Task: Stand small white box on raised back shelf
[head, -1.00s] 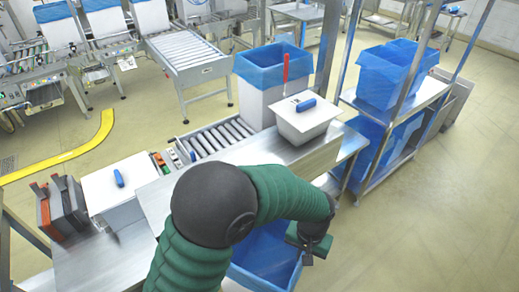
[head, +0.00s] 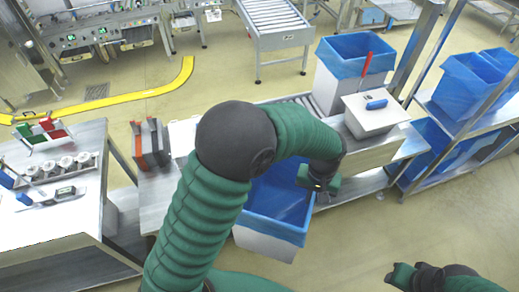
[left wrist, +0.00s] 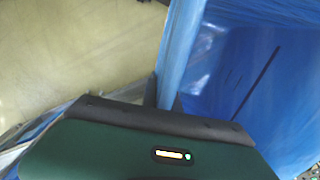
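A white box (head: 262,244) with a blue liner (head: 280,197) over its rim is in front of the steel counter in the head view. My left gripper (head: 318,184) is at the box's back right rim. In the left wrist view, two dark fingers (left wrist: 166,92) sit on either side of the blue-covered wall (left wrist: 180,50), seemingly pinching it. The liner inside (left wrist: 275,90) shows to the right. My right gripper (head: 402,275) is at the bottom right, apart from the box, with its fingers unclear. A raised shelf (head: 365,155) stands behind the counter.
Blue crates (head: 475,82) fill the right rack. A side table (head: 60,225) stands left.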

